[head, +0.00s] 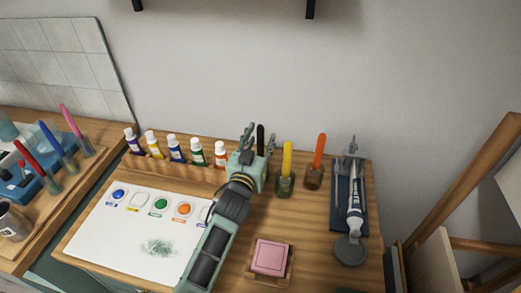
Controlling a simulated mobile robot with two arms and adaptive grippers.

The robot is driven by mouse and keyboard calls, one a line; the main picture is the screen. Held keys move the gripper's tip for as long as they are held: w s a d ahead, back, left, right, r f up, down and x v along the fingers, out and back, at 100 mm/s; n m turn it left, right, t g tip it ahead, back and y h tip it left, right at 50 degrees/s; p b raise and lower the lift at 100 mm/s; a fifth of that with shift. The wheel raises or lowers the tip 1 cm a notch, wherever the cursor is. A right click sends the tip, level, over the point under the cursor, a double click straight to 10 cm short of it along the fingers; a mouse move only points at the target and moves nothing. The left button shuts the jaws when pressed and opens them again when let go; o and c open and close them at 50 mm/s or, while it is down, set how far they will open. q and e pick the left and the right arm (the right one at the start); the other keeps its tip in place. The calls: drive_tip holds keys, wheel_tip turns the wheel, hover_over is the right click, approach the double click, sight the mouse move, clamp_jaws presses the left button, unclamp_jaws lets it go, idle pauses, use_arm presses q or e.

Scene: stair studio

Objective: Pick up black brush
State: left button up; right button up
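The black brush (261,138) stands upright behind my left gripper, with only its dark handle showing. Its lower end and whatever holds it are hidden by the gripper. My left gripper (261,134) reaches up from the bottom of the view, its green-grey fingers spread apart. In the picture the black handle shows between the two fingers, with a gap to at least one side. I cannot tell whether a finger touches it or how far in depth it is. My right gripper is not in view.
A yellow brush (287,157) and an orange brush (319,150) stand in jars just right. Several paint bottles (175,149) line the left back. A white palette sheet (125,237), pink block (270,257) and dark tray with a tube (338,199) occupy the desk.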

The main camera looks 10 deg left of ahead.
use_arm(q)
clamp_jaws()
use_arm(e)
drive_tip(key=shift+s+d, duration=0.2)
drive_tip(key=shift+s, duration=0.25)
